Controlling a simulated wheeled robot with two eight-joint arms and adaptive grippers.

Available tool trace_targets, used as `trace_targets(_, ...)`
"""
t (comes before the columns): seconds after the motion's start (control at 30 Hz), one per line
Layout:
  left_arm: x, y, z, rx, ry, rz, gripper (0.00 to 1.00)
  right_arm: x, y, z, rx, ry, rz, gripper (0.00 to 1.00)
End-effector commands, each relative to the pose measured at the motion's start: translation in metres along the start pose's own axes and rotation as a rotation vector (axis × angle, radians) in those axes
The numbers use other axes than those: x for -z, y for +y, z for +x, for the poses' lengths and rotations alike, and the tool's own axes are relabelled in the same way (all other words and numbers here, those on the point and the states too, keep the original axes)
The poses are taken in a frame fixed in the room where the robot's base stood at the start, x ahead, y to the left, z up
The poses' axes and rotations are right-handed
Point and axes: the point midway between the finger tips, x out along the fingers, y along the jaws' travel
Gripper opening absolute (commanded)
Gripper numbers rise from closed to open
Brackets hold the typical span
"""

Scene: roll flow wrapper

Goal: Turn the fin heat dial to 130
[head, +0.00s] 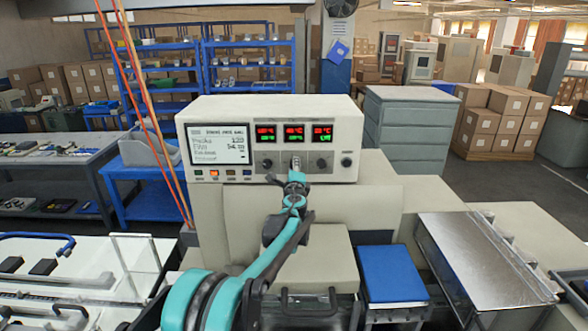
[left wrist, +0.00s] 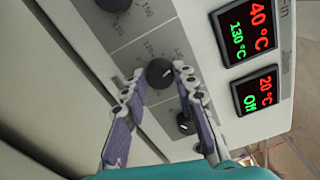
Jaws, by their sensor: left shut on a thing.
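The fin heat dial (left wrist: 160,73) is a round black knob on the grey strip of the control panel. In the left wrist view my left gripper (left wrist: 160,78) has one finger on each side of it, closed on the knob. The display beside it (left wrist: 245,30) shows 40 °C in red and 130 °C in green. In the head view my left gripper (head: 295,172) reaches the middle of the dial row under the three displays and hides that dial. My right gripper is in neither view.
Neighbouring dials sit close by, one at the top edge (left wrist: 115,3) and one below (left wrist: 185,122). Another display (left wrist: 258,90) reads 20 °C and Off. The white control box (head: 230,107) also carries a text screen (head: 220,144) and buttons. A blue-topped block (head: 390,272) stands lower right.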

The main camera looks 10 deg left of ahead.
Motion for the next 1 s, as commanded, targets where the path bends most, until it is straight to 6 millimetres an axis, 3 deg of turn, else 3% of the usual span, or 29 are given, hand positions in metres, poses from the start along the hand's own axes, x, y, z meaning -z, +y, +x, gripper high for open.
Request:
trace_targets(0.07,0.002,0.001,-0.001,0.0,0.002,-0.002,0.0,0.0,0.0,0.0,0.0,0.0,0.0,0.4)
trace_targets(0.1,0.002,0.001,-0.001,0.0,0.002,-0.002,0.33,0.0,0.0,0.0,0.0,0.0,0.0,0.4)
trace_targets(0.17,0.001,0.001,0.0,0.0,0.002,-0.002,0.49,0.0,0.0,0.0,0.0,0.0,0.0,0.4)
trace_targets(0.57,0.001,0.0,-0.007,0.0,0.001,-0.001,0.49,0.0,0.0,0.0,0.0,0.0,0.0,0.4)
trace_targets(1.0,0.001,0.001,-0.094,0.0,0.002,-0.001,0.49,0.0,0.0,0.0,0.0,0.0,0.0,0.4)
